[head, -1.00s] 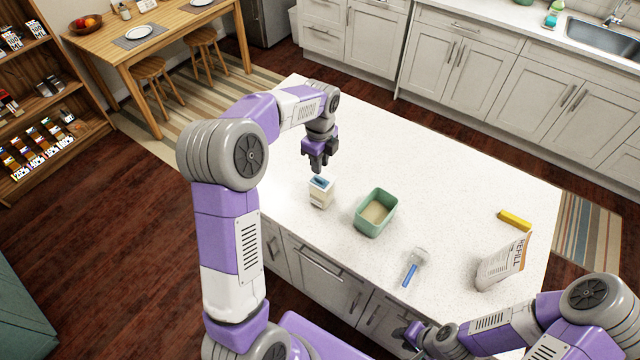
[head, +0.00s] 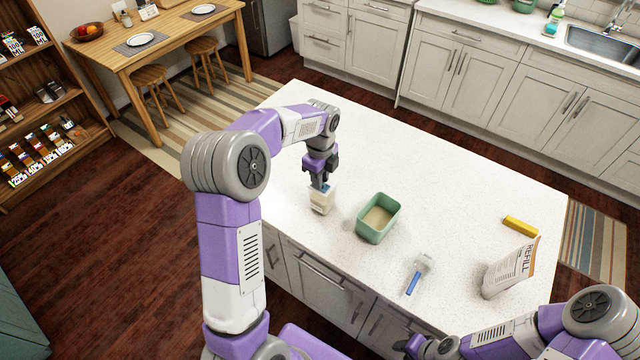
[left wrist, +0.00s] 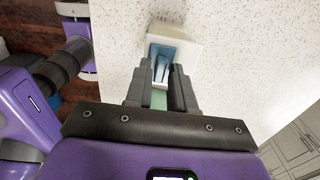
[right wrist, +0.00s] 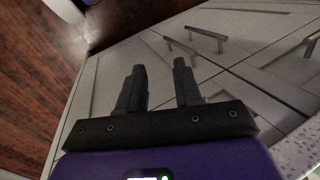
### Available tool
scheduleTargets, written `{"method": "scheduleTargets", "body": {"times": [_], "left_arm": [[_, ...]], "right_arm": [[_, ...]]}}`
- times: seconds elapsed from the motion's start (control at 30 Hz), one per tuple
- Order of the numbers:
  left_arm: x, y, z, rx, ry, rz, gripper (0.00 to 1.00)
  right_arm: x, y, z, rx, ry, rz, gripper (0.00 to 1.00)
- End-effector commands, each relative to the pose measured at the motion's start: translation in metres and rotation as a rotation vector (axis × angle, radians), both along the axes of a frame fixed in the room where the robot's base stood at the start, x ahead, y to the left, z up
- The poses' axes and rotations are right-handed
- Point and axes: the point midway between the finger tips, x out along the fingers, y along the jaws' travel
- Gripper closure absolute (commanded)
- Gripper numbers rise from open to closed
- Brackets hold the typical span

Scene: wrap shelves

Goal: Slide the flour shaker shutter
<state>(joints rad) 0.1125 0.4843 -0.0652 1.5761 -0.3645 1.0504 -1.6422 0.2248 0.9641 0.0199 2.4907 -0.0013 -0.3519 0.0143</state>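The flour shaker (head: 320,204) is a small cream container standing upright on the white counter, left of the green tub. Its blue shutter (left wrist: 173,50) shows in the white top in the left wrist view. My left gripper (head: 320,184) points down at the shaker's top. In the left wrist view its two fingers (left wrist: 162,70) are apart, with their tips over the blue shutter. Whether they touch it is hard to tell. My right gripper (right wrist: 160,68) is open and empty, low beside the cabinet fronts at the counter's near edge.
A green tub (head: 364,233) with pale contents stands just right of the shaker. A blue-handled tool (head: 414,278), a refill bag (head: 507,270) and a yellow block (head: 520,226) lie or stand farther right. The counter (head: 430,165) behind them is clear.

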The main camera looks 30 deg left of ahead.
Motion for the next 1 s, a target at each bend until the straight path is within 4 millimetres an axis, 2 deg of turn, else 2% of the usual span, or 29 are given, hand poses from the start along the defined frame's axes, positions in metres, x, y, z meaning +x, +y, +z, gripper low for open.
{"method": "scheduleTargets", "body": {"times": [0.17,0.87,1.0], "left_arm": [[-0.0001,0.0000,-0.0056,0.000,0.000,0.000,0.77],[-0.0001,0.0001,-0.0001,0.000,0.000,0.000,0.77],[-0.0001,0.0000,-0.0001,0.000,0.001,0.000,0.95]], "right_arm": [[0.0000,0.0000,-0.0033,0.000,0.000,0.000,0.66],[-0.0001,0.0000,0.0044,0.000,0.000,0.000,0.66],[-0.0001,0.0000,0.0044,0.000,0.000,0.000,0.66]]}}
